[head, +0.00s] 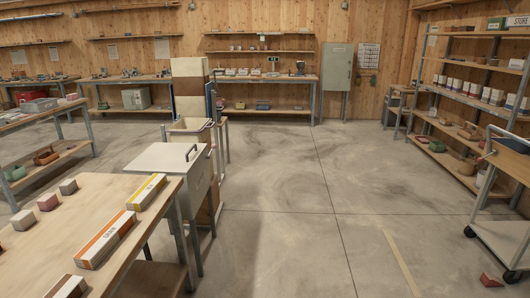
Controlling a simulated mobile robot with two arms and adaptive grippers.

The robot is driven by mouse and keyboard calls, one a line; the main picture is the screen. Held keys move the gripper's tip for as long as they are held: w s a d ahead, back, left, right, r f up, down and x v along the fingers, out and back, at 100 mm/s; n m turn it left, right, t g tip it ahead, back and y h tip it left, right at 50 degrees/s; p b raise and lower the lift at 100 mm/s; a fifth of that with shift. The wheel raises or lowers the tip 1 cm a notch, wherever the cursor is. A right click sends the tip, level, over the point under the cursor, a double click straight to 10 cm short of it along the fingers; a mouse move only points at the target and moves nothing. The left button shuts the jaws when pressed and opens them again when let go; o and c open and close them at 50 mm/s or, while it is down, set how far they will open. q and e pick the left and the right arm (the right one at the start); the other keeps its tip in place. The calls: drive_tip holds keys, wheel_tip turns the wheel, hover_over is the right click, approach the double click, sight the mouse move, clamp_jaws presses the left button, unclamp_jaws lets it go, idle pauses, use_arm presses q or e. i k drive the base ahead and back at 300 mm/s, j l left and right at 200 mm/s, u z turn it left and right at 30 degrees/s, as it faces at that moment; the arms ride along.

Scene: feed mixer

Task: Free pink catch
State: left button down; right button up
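I cannot make out a pink catch in the head view. A machine that may be the feed mixer stands left of the middle. It has a pale box-shaped body (168,158) with a dark handle on top. A hopper-like bin (190,125) and a tall brown and cream column (190,82) stand behind it. Some blue shows at the column's right side, too small to tell. Neither of my grippers is in view.
A wooden table (120,190) at front left bears an orange-striped box (106,240), a yellow-striped box (146,192) and several small blocks. A shelf rack (465,97) and a cart (505,240) stand at right. A reddish piece (491,280) lies on the floor. The middle floor is clear.

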sight(213, 147)
drive_tip(key=i+z, duration=0.1)
drive_tip(key=i, duration=0.35)
drive_tip(key=i+j+z, duration=0.15)
drive_tip(key=i, duration=0.3)
drive_tip(key=i+j+z, duration=0.1)
drive_tip(key=i, duration=0.35)
drive_tip(key=i+j+z, duration=0.15)
drive_tip(key=i, duration=0.3)
drive_tip(key=i+j, duration=0.4)
drive_tip(key=j, duration=0.2)
drive_tip(key=i+j+u, duration=0.1)
drive_tip(key=i+j, duration=0.35)
drive_tip(key=j, duration=0.1)
